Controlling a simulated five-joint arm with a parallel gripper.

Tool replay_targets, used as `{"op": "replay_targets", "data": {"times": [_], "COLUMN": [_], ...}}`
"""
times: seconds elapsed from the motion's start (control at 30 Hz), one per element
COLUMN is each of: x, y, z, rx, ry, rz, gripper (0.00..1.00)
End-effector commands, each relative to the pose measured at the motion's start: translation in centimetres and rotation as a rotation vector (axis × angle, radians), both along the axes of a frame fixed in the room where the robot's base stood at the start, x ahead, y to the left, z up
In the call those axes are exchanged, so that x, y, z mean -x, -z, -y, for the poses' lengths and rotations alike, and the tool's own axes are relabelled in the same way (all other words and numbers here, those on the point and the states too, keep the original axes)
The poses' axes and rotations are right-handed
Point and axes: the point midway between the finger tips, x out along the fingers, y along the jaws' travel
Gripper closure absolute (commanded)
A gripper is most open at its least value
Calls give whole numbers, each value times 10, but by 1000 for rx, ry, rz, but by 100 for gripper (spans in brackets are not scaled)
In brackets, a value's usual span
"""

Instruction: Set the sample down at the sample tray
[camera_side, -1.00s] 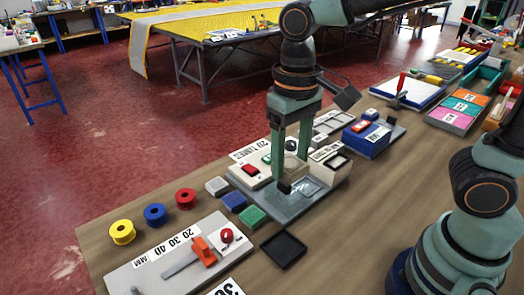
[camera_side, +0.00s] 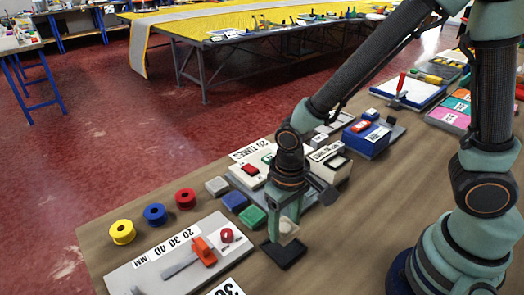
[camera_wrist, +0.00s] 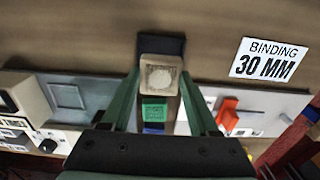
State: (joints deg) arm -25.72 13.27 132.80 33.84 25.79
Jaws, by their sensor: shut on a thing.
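The sample is a small cream square with a round mark on its face, seen in the wrist view (camera_wrist: 160,74) and the side view (camera_side: 288,229). My gripper (camera_side: 284,232) is shut on it, with one finger on either side in the wrist view. The sample tray is a small black square tray (camera_side: 284,254) on the table. The sample is over the tray's back part in the side view, and the tray's dark edge (camera_wrist: 161,43) shows behind it in the wrist view. I cannot tell if the sample touches the tray.
Green (camera_side: 252,217), blue (camera_side: 234,201) and grey (camera_side: 217,186) blocks stand in a row left of the gripper. A grey board with an orange-handled lever (camera_side: 204,251) lies at front left. Yellow, blue and red spools (camera_side: 185,198) stand behind it. Bare table lies right of the tray.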

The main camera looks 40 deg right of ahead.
Motion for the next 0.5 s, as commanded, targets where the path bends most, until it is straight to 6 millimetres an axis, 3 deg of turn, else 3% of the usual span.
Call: {"op": "replay_targets", "data": {"times": [0.23,0.5], "x": [1,0], "y": [29,35], "z": [0,0], "rx": [2,0], "ry": [0,0], "rz": [-4,0], "gripper": [100,100]}}
